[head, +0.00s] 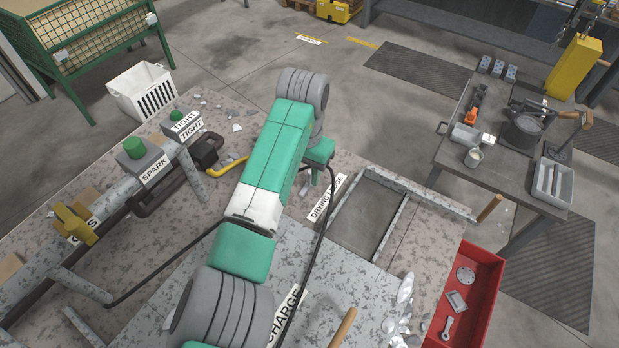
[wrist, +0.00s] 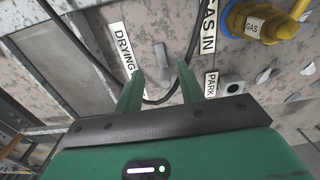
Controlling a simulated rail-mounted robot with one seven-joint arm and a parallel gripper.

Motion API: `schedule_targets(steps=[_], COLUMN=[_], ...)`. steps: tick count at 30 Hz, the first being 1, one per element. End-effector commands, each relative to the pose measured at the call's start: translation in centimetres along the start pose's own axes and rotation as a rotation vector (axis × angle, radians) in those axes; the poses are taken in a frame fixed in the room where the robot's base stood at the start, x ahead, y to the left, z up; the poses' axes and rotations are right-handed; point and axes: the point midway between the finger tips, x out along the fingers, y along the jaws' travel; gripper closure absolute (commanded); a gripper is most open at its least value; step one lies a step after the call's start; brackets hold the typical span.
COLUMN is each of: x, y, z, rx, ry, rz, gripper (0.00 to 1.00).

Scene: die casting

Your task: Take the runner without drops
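I cannot tell for certain which piece is the runner. In the wrist view, a small grey elongated metal piece (wrist: 162,57) lies on the mottled bench top, just beyond and between the fingertips of my gripper (wrist: 160,72). My gripper's two green fingers are apart with nothing held between them. Whether the piece has drops on it is too small to tell. In the head view my own arm reaches over the bench and hides most of my gripper's fingertips. Several shiny silver pieces (head: 403,300) lie at the bench's right front.
A black cable (wrist: 185,75) passes close to the fingers. A red tray (head: 494,262) holds metal parts. A recessed grey plate (head: 365,215) lies right of my arm.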

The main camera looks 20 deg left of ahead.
Motion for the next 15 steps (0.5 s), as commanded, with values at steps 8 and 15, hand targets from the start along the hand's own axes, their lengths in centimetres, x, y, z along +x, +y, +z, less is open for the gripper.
schedule_targets(steps=[8, 15], x=[4.3, 4.7], y=[-0.1, -0.1], z=[0.9, 0.9], rx=[-0.001, 0.0], ry=[-0.002, -0.001], rz=[0.0, 0.0], gripper=[0.62, 0.62])
